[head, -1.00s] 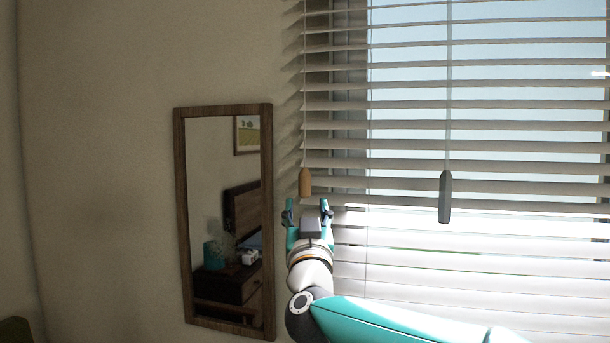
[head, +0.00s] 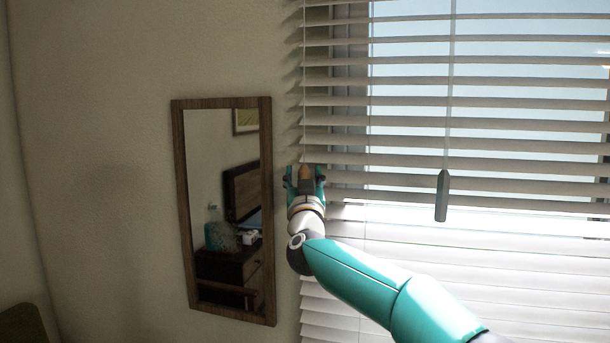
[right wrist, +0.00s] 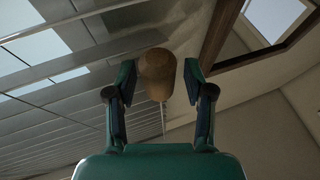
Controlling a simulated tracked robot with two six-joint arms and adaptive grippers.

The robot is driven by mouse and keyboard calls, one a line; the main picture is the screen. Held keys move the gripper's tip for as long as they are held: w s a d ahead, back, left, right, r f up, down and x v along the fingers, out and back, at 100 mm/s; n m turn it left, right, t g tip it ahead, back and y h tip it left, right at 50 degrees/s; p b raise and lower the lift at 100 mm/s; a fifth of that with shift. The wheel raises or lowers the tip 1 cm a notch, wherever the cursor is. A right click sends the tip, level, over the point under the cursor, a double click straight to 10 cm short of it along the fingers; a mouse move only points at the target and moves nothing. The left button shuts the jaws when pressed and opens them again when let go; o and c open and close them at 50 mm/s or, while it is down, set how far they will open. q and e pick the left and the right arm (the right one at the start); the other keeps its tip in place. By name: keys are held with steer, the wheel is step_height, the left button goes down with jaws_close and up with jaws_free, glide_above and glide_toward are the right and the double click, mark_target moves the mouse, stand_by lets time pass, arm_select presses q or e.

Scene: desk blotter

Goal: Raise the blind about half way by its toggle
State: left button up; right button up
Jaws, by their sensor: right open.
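The blind (head: 480,140) hangs over the window with its slats tilted open in the upper part and bright, closer slats below. A wooden toggle (head: 305,172) hangs on a cord at the blind's left edge. A grey toggle (head: 442,195) hangs on another cord further right. My right gripper (head: 305,176) is open around the wooden toggle, which is partly hidden by it. In the right wrist view the wooden toggle (right wrist: 157,74) sits between the two open fingers, with gaps visible at its sides. My left gripper is not in view.
A wood-framed mirror (head: 223,210) hangs on the wall just left of my right gripper; it reflects a dresser and picture. The wall left of the mirror is bare. A dark green object (head: 22,325) shows at the lower left corner.

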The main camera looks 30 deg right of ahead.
jaws_close()
steer(key=shift+d, duration=0.15)
steer(key=shift+f+b, duration=0.35)
step_height(320, 180, down, 46)
steer(key=b, duration=3.7)
steer(key=shift+s+a+r, duration=0.15)
steer(key=shift+a+r, duration=0.05)
steer(key=shift+r, duration=0.05)
